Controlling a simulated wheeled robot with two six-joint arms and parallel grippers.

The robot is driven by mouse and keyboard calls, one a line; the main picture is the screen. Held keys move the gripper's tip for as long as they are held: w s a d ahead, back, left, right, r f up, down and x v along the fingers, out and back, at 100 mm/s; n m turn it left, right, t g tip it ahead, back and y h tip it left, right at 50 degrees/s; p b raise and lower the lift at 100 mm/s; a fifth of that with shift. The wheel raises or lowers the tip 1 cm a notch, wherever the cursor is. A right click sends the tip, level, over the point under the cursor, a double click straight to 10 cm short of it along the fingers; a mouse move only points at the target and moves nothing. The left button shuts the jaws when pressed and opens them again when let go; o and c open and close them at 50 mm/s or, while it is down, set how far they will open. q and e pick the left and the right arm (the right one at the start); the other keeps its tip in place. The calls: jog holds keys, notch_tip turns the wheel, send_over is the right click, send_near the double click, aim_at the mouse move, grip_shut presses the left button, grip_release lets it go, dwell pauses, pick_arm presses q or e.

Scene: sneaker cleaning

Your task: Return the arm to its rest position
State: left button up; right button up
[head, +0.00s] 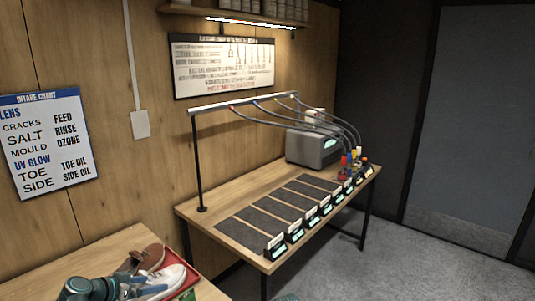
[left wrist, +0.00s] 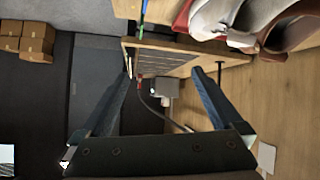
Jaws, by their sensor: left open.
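My left gripper (head: 143,284) is at the lower left of the head view, over the near table beside a white sneaker (head: 166,284). In the left wrist view my left gripper (left wrist: 162,74) has its two blue fingers spread wide with nothing held between them. The white sneaker (left wrist: 213,18) and a brown shoe part (left wrist: 290,25) appear at that view's top right, apart from the fingers. In the head view the brown shoe part (head: 152,257) lies behind the gripper.
A red tray (head: 190,280) lies under the sneaker on the near table (head: 105,250). Beyond stands a second table (head: 195,214) with dark mats, labelled blocks, a grey machine (head: 314,147) and a thin overhead frame (head: 196,160) carrying hoses. Open floor (head: 400,265) lies to the right.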

pick_arm(q)
jog(key=s+d+f+g+b, duration=0.2)
jog(key=d+f+g, duration=0.3)
jog(key=d, duration=0.7)
jog(key=s+d+f+g+y+b, duration=0.2)
jog(key=s+d+f, duration=0.3)
jog(key=s+d, duration=0.3)
jog(key=s+d+f+g+y+b, duration=0.2)
jog(key=s+d+f+y, duration=0.3)
jog(key=s+d, duration=0.3)
jog(key=shift+s+d+f+g, duration=0.15)
jog(key=shift+d+f+g, duration=0.35)
jog(key=shift+d, duration=0.15)
